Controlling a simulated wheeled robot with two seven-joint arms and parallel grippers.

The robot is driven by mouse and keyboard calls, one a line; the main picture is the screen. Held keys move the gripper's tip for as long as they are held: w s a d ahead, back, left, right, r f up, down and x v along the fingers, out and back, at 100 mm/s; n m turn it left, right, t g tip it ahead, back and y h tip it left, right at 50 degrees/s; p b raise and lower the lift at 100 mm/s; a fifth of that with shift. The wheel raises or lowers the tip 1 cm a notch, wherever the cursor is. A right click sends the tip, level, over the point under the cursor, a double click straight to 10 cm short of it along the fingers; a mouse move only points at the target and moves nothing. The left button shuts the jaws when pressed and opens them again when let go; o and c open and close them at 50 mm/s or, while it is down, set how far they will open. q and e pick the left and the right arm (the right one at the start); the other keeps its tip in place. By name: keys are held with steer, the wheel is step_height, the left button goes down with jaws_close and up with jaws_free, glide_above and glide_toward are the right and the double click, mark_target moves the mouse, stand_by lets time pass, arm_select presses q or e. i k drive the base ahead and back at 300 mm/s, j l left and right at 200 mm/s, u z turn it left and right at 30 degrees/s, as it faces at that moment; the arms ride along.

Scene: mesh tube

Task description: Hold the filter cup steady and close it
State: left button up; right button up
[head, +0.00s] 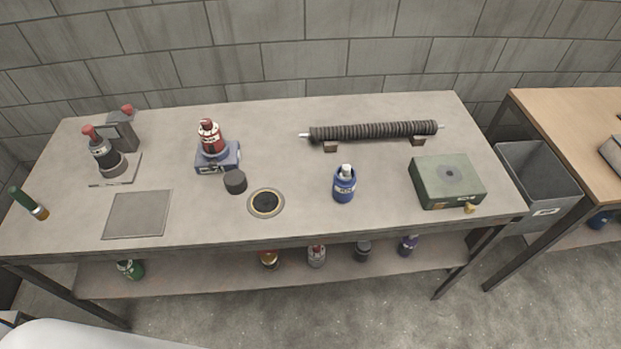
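A short dark grey cylinder (235,182), cup or cap shaped, stands on the grey workbench (310,215) left of centre. To its right and slightly nearer lies a round pale ring (254,211) with a dark centre and a thin yellowish inner rim. The two are close together but apart. I cannot tell for certain which of them is the filter cup, or which is its lid. Neither of my grippers is in view.
A red bottle (210,137) stands on a blue base (219,162) behind the cylinder. A blue bottle (344,186), green box (447,182) and ribbed black tube (373,131) are to the right. A flat grey plate (137,214) lies left. The front centre is clear.

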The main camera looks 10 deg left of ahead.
mark_target(343, 190)
steer(key=j+z, duration=0.1)
steer(key=z, duration=0.25)
steer(key=j+z, duration=0.1)
steer(key=z, duration=0.2)
steer(key=k+j+z, duration=0.15)
steer(key=j, duration=0.3)
steer(key=k+j+z, duration=0.15)
steer(key=j, duration=0.3)
steer(key=k+j+z, duration=0.15)
steer(key=k+j, duration=0.15)
steer(key=k+j+z, duration=0.15)
steer(key=j, duration=0.35)
steer(key=k, duration=0.05)
